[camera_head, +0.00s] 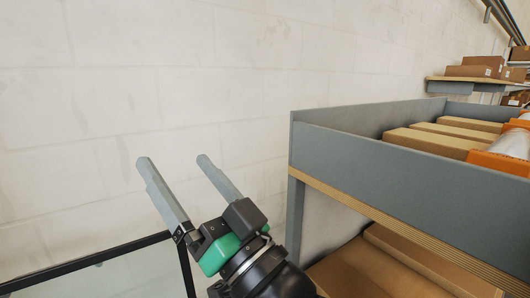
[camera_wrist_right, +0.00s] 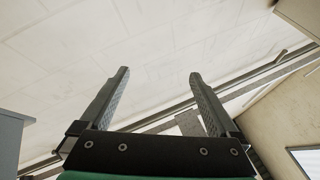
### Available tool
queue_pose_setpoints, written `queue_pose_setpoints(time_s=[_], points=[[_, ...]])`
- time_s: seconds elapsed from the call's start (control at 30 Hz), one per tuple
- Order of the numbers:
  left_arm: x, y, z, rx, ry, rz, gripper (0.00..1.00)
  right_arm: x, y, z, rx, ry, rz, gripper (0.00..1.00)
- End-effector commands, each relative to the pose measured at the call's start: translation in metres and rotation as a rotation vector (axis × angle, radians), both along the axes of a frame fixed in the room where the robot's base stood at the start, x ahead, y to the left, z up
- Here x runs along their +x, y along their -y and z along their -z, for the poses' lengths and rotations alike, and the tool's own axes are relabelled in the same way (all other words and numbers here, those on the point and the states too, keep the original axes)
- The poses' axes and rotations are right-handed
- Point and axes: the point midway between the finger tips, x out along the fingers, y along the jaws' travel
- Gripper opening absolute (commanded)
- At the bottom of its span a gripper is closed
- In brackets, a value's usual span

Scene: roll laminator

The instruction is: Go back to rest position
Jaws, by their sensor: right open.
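My right gripper (camera_head: 178,172) is in the lower middle of the head view, in front of the white wall. Its two long grey fingers are spread apart and point up and to the left, with nothing between them. In the right wrist view the gripper (camera_wrist_right: 158,78) also shows open and empty against a pale block surface. My left gripper is not in the head view. No laminator can be made out in either view.
A grey-walled shelf unit (camera_head: 400,165) with cardboard boxes (camera_head: 435,143) and orange parts (camera_head: 500,162) stands to the right of my right gripper. More cardboard (camera_head: 390,265) lies below. A black-framed glass panel (camera_head: 90,262) is at lower left. A white wall (camera_head: 130,80) is behind.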

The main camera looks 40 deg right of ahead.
Motion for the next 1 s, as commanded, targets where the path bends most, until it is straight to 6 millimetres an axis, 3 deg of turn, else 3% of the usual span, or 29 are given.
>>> queue_pose_setpoints(time_s=[0.03, 0.1, 0.23, 1.0], points=[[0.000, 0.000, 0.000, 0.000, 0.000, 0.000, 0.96, -0.035, 0.014, -0.021, -0.062, 0.109, 0.074, 0.96], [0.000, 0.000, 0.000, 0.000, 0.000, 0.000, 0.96, -0.075, 0.028, -0.039, -0.135, 0.221, 0.168, 0.96], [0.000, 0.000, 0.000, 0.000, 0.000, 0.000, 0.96, -0.115, 0.038, -0.054, -0.202, 0.325, 0.265, 0.96], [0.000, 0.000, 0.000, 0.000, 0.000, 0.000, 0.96, -0.119, 0.039, -0.056, -0.209, 0.336, 0.275, 0.96]])
